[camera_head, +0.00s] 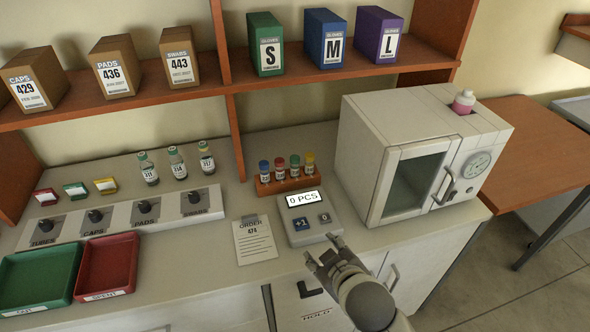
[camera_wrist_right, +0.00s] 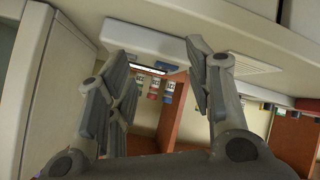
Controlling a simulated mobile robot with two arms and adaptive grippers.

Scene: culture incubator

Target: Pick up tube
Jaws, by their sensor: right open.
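Several small capped tubes stand upright in a wooden rack (camera_head: 287,184) on the counter in the head view. They are a blue-capped tube (camera_head: 264,170), a red-capped tube (camera_head: 280,169), a green-capped tube (camera_head: 295,167) and a yellow-capped tube (camera_head: 309,164). My right gripper (camera_head: 319,247) is open and empty, in front of the counter device and nearer than the rack. In the right wrist view the picture is upside down; the open fingers (camera_wrist_right: 158,52) frame the device, with a few tubes (camera_wrist_right: 169,90) beyond it. My left gripper is not in view.
A counter device (camera_head: 308,217) reading 0 PCS stands between my right gripper and the rack. An incubator (camera_head: 405,160) stands to the right. Three larger vials (camera_head: 177,163), a switch panel (camera_head: 120,219), green (camera_head: 37,275) and red (camera_head: 106,264) trays are left. A shelf is above.

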